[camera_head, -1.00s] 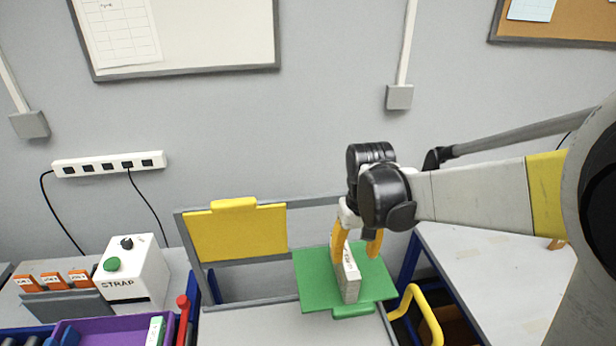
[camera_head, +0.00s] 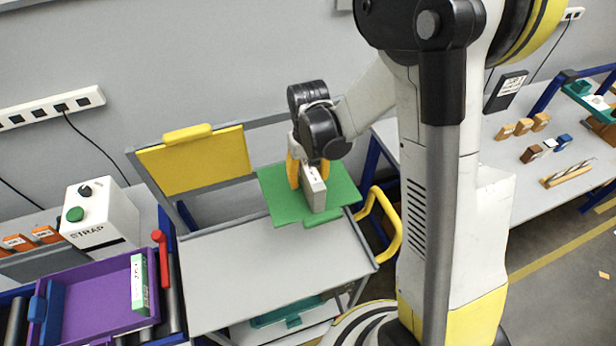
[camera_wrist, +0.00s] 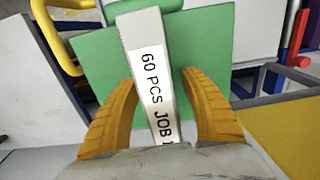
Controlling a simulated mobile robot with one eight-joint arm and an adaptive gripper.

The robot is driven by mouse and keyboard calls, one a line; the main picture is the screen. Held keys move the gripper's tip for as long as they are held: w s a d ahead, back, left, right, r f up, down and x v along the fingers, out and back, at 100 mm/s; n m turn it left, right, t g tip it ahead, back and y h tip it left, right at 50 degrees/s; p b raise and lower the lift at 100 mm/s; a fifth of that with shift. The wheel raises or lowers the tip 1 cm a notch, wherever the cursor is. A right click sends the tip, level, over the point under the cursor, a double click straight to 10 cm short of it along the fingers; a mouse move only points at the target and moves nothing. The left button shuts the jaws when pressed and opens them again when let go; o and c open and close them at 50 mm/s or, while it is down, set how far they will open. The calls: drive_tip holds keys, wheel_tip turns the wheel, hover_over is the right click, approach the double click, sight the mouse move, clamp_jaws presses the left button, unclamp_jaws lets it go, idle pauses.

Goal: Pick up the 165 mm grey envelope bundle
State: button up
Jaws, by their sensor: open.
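The grey envelope bundle (camera_head: 315,195) stands upright on edge on a green plate (camera_head: 281,206) at the back right of the grey cart. In the wrist view the bundle (camera_wrist: 135,35) has a white label reading "60 PCS JOB", its end cut off by my gripper body. My gripper (camera_head: 308,177) is over the bundle from above, its orange fingers on either side of it. In the wrist view my gripper (camera_wrist: 158,80) is open, with green showing between each finger and the bundle. The bundle's lower part on the plate is hidden in the wrist view.
The cart top (camera_head: 255,270) in front of the plate is clear. A yellow panel (camera_head: 195,160) stands behind it at left. A yellow handle (camera_head: 388,225) rises at right. A purple tray (camera_head: 95,310) and a white STRAP box (camera_head: 100,215) are at left.

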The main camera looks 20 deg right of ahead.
drive_tip(key=shift+f, duration=0.3)
clamp_jaws()
drive_tip(key=shift+r, duration=0.15)
